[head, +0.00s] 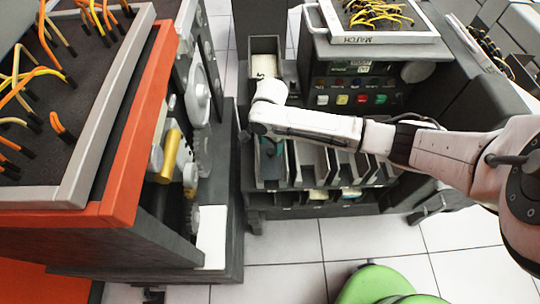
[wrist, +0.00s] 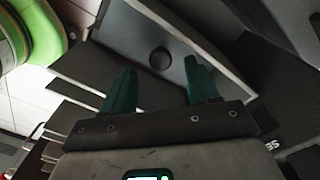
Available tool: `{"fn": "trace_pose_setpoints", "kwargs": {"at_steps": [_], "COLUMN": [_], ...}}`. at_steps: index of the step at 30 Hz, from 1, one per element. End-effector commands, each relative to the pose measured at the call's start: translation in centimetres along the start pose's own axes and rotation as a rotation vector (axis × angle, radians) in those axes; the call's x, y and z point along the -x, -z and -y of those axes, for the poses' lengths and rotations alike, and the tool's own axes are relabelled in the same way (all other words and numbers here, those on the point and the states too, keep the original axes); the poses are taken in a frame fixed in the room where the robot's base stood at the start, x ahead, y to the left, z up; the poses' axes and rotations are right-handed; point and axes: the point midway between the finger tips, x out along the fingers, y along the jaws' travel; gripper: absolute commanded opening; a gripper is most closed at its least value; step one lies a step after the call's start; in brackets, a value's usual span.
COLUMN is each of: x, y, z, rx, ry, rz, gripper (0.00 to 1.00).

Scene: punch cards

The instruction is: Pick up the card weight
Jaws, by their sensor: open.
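My gripper (wrist: 159,66) is open, with its two teal fingers apart and nothing between them. In the wrist view, a grey plate (wrist: 125,38) lies beyond the fingertips. A dark round spot (wrist: 160,58) on it sits in line with the gap; I cannot tell whether it is a knob or a hole, or whether the plate is the card weight. In the head view my arm reaches left over the row of card pockets (head: 312,160) and its wrist hides much of the leftmost one. I make out no clear card weight there.
An orange-edged cabinet (head: 140,110) with a plugboard stands close on the left. A button panel (head: 350,98) is behind my arm. White cards (head: 266,66) lie in a hopper at the back. A green seat (head: 380,285) stands in front, with open tiled floor (head: 285,250) beside it.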

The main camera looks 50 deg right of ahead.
Motion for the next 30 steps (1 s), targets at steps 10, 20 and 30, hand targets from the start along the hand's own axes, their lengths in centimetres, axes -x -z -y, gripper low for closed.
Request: {"fn": "trace_pose_setpoints", "kwargs": {"at_steps": [10, 20, 30], "x": [-4.1, -4.2, -4.2], "y": [0.1, 0.1, 0.1], "z": [0.1, 0.1, 0.1], "rx": [0.0, 0.0, -0.001], "ry": [-0.002, 0.0, -0.001], "rz": [-0.001, 0.0, 0.0], "gripper": [0.59, 0.51, 0.18]}}
